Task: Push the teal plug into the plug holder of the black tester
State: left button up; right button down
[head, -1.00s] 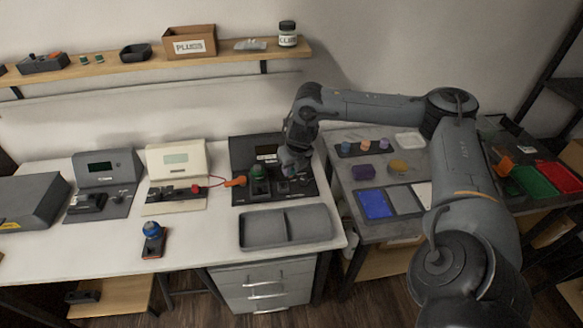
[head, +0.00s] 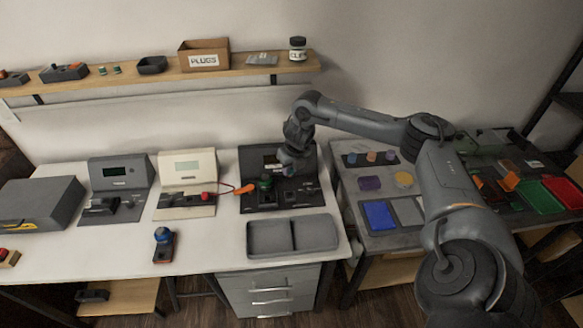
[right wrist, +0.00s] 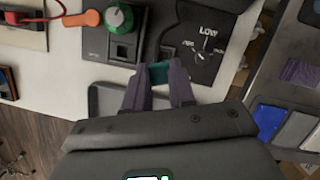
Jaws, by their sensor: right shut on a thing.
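The black tester (head: 288,204) stands at the right end of the white bench; its face also shows in the right wrist view (right wrist: 95,42). A green knob (right wrist: 120,17) and a dial marked LOW (right wrist: 206,48) are on it. My right gripper (right wrist: 160,80) is shut on the teal plug (right wrist: 157,73), which shows between the fingertips, over the tester between knob and dial. In the head view my right gripper (head: 290,170) hides part of the tester. I cannot tell whether the plug touches the plug holder, which I cannot make out clearly. My left gripper is out of view.
A grey two-part tray (head: 292,219) lies in front of the tester. A cream tester (head: 187,168) with a red lead and an orange-handled probe (head: 244,189) is to its left. A blue-topped tool (head: 163,246) stands on clear bench at front left.

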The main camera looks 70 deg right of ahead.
aim_at(291, 174)
jog(key=shift+f, duration=0.15)
jog(key=shift+f+b, duration=0.3)
jog(key=shift+f, duration=0.1)
jog(key=shift+f+b, duration=1.05)
jog(key=shift+f, duration=0.9)
jog(key=shift+f+b, duration=0.7)
jog(key=shift+f, duration=0.8)
jog(key=shift+f, duration=0.2)
jog(key=shift+f, duration=0.45)
